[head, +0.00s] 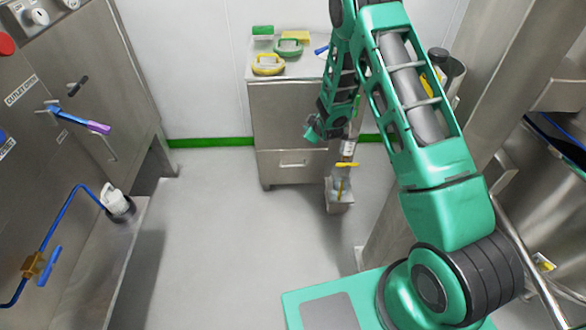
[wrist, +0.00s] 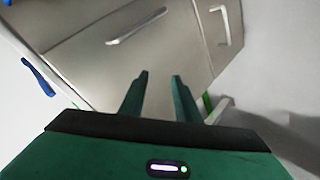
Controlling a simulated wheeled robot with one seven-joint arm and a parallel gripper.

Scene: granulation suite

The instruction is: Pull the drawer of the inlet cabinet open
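The inlet cabinet (head: 290,115) is a grey metal unit against the back wall. Its lower front is a drawer (head: 275,170) with a horizontal bar handle (head: 293,163), and the drawer looks shut. In the wrist view, the drawer handle (wrist: 226,25) is at the upper right. A second, longer handle (wrist: 137,27) is on the larger upper panel. My gripper (head: 313,132) hangs in front of the cabinet's right side, above the drawer handle's height. In the wrist view, my gripper (wrist: 158,78) has its two fingers apart with nothing between them.
Green and yellow brushes (head: 268,64) lie on the cabinet top. A small metal bin (head: 339,200) with a yellow item stands to the cabinet's right. A steel machine with blue pipes (head: 70,215) is at left, steel vessels (head: 545,190) at right. The floor (head: 235,230) between is clear.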

